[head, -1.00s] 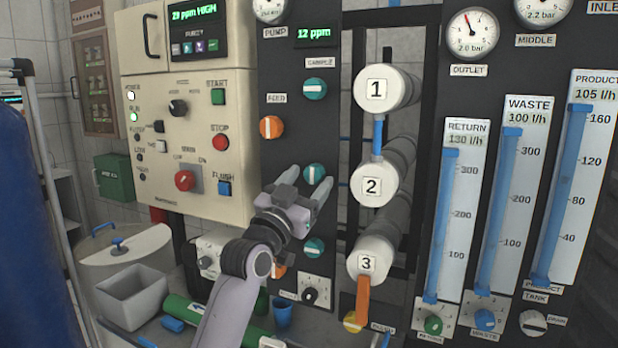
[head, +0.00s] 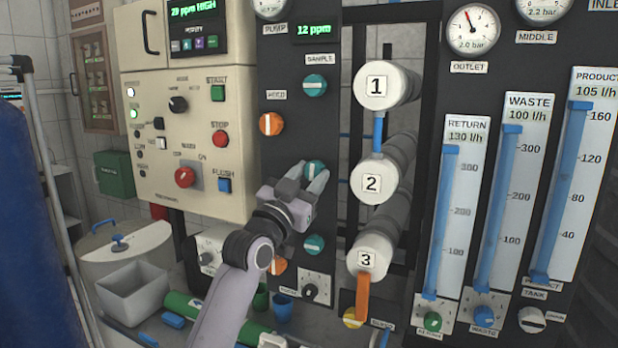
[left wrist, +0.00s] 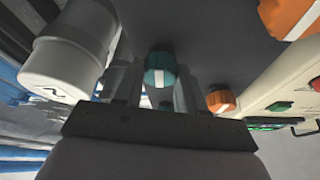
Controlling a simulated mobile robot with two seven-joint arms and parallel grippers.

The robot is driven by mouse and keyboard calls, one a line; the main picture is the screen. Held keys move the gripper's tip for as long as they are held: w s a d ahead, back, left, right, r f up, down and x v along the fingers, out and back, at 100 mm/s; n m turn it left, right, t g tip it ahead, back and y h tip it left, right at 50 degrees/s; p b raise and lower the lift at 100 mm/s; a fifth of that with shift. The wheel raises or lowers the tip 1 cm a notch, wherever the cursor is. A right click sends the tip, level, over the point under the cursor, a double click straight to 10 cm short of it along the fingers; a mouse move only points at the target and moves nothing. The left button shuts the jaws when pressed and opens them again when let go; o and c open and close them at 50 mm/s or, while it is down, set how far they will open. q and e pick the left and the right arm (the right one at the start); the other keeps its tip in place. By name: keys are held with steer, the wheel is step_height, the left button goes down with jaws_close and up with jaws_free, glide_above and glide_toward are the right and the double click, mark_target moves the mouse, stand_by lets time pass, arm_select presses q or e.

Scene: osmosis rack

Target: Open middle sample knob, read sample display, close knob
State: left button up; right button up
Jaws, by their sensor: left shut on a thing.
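The middle sample knob (head: 314,166) is teal and sits in the middle of the dark panel's column of teal knobs. My left gripper (head: 310,177) is at this knob, its two fingers shut on the knob's sides and partly hiding it. In the left wrist view the teal knob (left wrist: 160,68) shows between the fingers, with a white mark on its face. The sample display (head: 314,30) above the column reads 12 ppm in green. My right gripper is not in view.
An upper teal knob (head: 314,85) and a lower teal knob (head: 314,245) are close above and below. An orange knob (head: 271,124) is to the left. White numbered cylinders (head: 372,184) stand close on the right. A control cabinet (head: 160,180) is on the left.

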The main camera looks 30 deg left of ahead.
arm_select(q)
steer(key=m+h, duration=0.1)
steer(key=m, duration=0.2)
steer(key=shift+a+r+g, duration=0.1)
steer(key=shift+a+g, duration=0.05)
steer(key=shift+g, duration=0.15)
steer(key=m+h+p, duration=0.1)
steer(key=m, duration=0.1)
steer(key=m+g+h+p, duration=0.1)
steer(key=m, duration=0.1)
steer(key=shift+a+r+m, duration=0.1)
steer(key=shift+a+m, duration=0.05)
steer(key=shift+m, duration=0.25)
steer(key=shift+m+g+h+p, duration=0.35)
steer(key=shift+m+h, duration=0.25)
steer(key=shift+m, duration=0.6)
steer(key=m, duration=0.2)
steer(key=m+g, duration=0.1)
steer(key=m, duration=0.1)
steer(key=m+g, duration=0.1)
steer(key=shift+a+r+m, duration=0.15)
steer(key=shift+r+m, duration=0.1)
steer(key=shift+m, duration=0.15)
steer(key=shift+m+g, duration=0.95)
steer(key=shift+m, duration=1.15)
steer(key=o, duration=1.1)
steer(key=shift+c, duration=0.2)
steer(key=shift+s, duration=0.1)
